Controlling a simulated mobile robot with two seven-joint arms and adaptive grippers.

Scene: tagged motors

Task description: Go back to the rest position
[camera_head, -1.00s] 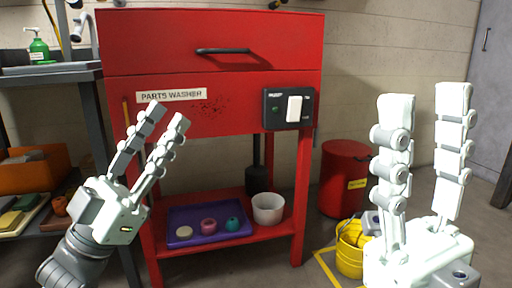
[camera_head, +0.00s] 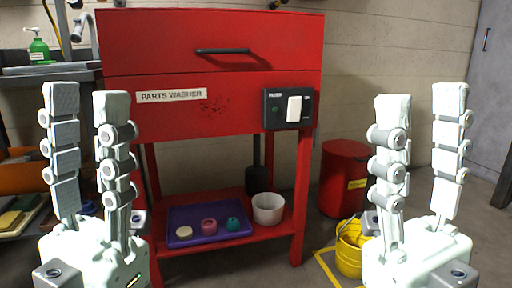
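My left gripper (camera_head: 87,100) stands upright at the left of the head view, its two fingers apart with nothing between them. It is in front of the left side of the red parts washer and the dark side table. My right gripper (camera_head: 420,102) stands upright at the right, its fingers also apart and empty. It is in front of the wall and floor to the right of the washer. The two grippers are at about the same height, roughly mirroring each other.
The red parts washer (camera_head: 225,110) has a lower shelf with a purple tray (camera_head: 180,238) holding several small parts and a white bucket (camera_head: 268,208). A red drum (camera_head: 343,180) and a yellow bucket (camera_head: 349,250) stand to its right. A dark table (camera_head: 50,72) is at the left.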

